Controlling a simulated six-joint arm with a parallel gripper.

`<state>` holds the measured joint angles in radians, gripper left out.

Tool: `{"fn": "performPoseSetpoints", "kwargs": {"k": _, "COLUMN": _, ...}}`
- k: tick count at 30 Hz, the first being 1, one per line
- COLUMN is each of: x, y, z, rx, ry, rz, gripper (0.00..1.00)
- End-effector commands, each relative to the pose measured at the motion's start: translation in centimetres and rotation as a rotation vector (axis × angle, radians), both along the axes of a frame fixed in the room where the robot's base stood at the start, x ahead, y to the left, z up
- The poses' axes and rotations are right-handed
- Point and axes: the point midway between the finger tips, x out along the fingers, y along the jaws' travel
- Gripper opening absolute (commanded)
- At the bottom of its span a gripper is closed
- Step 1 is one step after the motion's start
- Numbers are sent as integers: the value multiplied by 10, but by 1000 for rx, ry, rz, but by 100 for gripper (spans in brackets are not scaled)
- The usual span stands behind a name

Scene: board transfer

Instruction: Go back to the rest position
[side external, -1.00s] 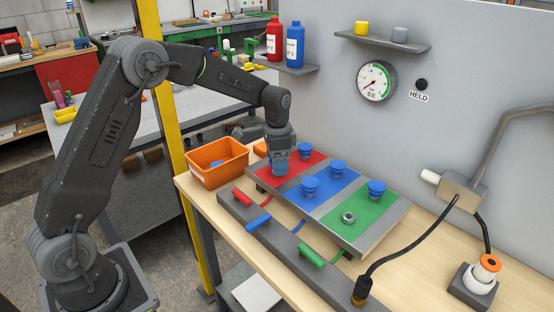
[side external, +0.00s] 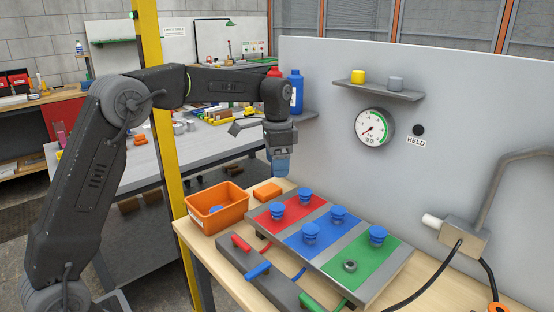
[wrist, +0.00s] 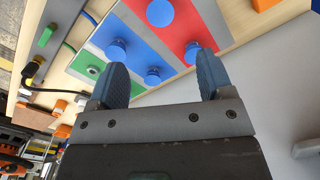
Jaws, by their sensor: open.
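The board (side external: 328,212) has red, blue and green panels split by grey strips. In the side view, blue knobs stand upright on the red panel, one at front left (side external: 277,210) and one behind (side external: 305,195). Two more blue knobs (side external: 311,233) are on the blue panel, and one (side external: 377,236) is on the green panel beside a bare grey post (side external: 350,266). My gripper (side external: 280,174) hangs in the air above the red panel, pointing down, clear of the knobs. In the wrist view my gripper (wrist: 162,60) has its blue fingers apart, with nothing held between them.
A grey rail (side external: 270,277) with coloured handles runs along the front. A wall panel carries a gauge (side external: 372,128) and a shelf (side external: 378,91).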

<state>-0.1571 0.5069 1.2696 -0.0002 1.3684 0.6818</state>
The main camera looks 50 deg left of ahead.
Motion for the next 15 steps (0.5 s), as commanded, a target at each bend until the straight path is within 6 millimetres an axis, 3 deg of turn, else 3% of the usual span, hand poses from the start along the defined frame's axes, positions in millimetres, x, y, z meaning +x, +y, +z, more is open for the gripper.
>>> {"fn": "performPoseSetpoints", "kwargs": {"k": 11, "x": -1, "y": -1, "z": 8, "rx": 0, "ry": -4, "rz": 2, "gripper": 74}}
{"fn": "performPoseSetpoints", "kwargs": {"k": 15, "x": -18, "y": -9, "z": 23, "rx": 5, "ry": -36, "rz": 32, "gripper": 74}}
